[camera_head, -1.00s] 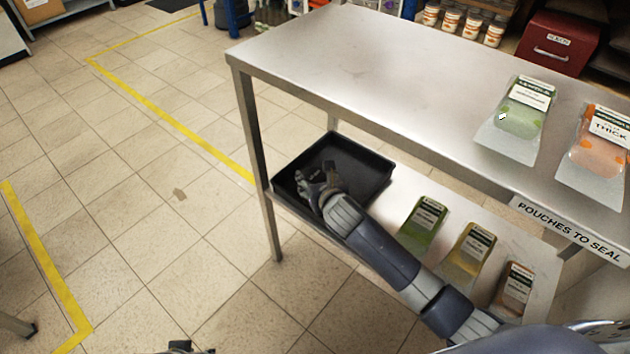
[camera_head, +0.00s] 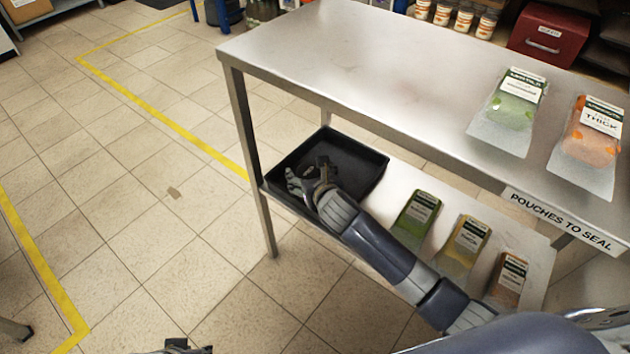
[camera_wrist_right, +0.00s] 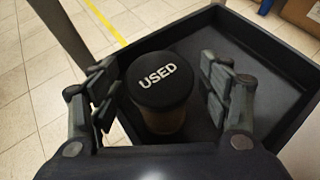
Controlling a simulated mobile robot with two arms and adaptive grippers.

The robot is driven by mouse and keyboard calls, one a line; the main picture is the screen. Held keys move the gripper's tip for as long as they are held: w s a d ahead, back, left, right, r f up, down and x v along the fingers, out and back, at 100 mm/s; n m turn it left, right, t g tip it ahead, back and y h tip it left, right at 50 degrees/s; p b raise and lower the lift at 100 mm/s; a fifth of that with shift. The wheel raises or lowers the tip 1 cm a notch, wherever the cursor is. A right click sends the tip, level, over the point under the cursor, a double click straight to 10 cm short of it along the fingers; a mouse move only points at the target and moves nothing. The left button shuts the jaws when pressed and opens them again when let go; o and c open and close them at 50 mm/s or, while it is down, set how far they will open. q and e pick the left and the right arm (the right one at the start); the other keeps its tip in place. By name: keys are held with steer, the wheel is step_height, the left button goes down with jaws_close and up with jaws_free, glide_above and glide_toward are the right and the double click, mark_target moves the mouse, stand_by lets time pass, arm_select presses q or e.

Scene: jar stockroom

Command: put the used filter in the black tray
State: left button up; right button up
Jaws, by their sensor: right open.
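The used filter (camera_wrist_right: 162,88), a canister with a black lid lettered "USED", shows in the right wrist view. It appears to stand in the black tray (camera_wrist_right: 285,118), near a corner. My right gripper (camera_wrist_right: 163,95) is open, with a finger on either side of the filter and gaps visible beside it. In the head view the black tray (camera_head: 372,186) is on the lower shelf, and my right gripper (camera_head: 308,178) is inside its near-left part, largely covering the filter. A dark piece at the bottom edge is probably my left gripper (camera_head: 178,347); its fingers are unclear.
A metal table (camera_head: 390,70) stands over the lower shelf (camera_head: 395,190). Its top holds a green pouch (camera_head: 512,105) and an orange pouch (camera_head: 588,140). Several pouches lie on the shelf right of the tray, including a green one (camera_head: 417,218) beside my arm. The floor at left is open.

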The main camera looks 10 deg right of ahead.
arm_select(q)
step_height(320, 180, down, 12)
steer(key=s+p, duration=0.2)
steer(key=p, duration=0.1)
steer(key=shift+s+f+g, duration=0.15)
steer(key=shift+g, duration=0.25)
arm_select(e)
steer(key=v, duration=1.1)
steer(key=shift+s, duration=0.4)
